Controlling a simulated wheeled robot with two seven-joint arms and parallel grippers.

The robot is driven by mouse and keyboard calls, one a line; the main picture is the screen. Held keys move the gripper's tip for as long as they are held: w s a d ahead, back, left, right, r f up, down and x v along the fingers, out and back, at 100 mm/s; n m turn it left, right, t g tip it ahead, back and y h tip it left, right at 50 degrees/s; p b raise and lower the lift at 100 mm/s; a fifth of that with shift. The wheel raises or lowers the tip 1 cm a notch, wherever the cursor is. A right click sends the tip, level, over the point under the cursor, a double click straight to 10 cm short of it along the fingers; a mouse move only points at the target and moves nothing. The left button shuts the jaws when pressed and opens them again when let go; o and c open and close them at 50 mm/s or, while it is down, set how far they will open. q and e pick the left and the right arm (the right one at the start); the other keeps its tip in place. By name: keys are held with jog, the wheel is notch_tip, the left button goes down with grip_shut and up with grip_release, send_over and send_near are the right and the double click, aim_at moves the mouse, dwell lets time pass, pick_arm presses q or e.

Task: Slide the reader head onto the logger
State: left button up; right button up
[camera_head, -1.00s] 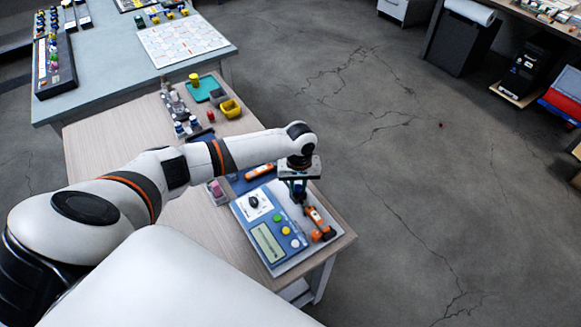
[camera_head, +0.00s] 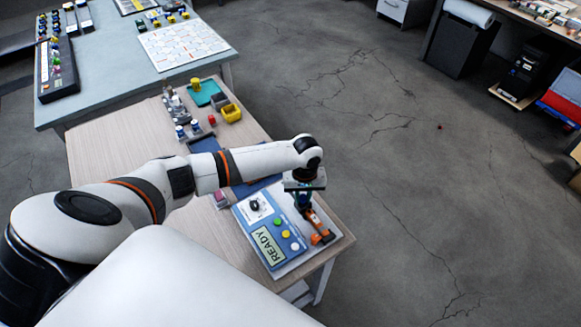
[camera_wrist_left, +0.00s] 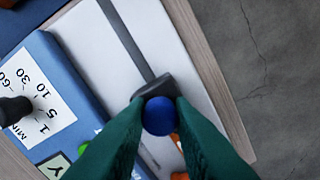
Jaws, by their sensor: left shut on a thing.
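My left gripper (camera_head: 303,207) is over the station's right side. In the left wrist view its green fingers (camera_wrist_left: 160,122) are shut on a round blue knob (camera_wrist_left: 160,116). The knob sits at a dark grey block, which I take for the reader head (camera_wrist_left: 155,87). A dark grey strip (camera_wrist_left: 126,37) runs from the block over the white plate (camera_wrist_left: 85,38). The orange logger (camera_head: 320,232) lies at the plate's lower right end, partly hidden by the gripper. I cannot tell whether head and logger touch. My right gripper is not in view.
The blue control panel (camera_head: 258,222) beside the plate has a dial, several coloured buttons and a display (camera_head: 267,248) reading READY. Bottles, a teal tray (camera_head: 203,92) and a yellow bin (camera_head: 231,112) stand farther back. The table's right edge is close to the plate.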

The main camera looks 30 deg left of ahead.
pick_arm(q)
jog(key=shift+p, duration=0.45)
dwell(0.6)
jog(key=o, duration=0.7)
notch_tip(320, 180, up, 7)
jog(key=p, duration=0.8)
dwell(0.5)
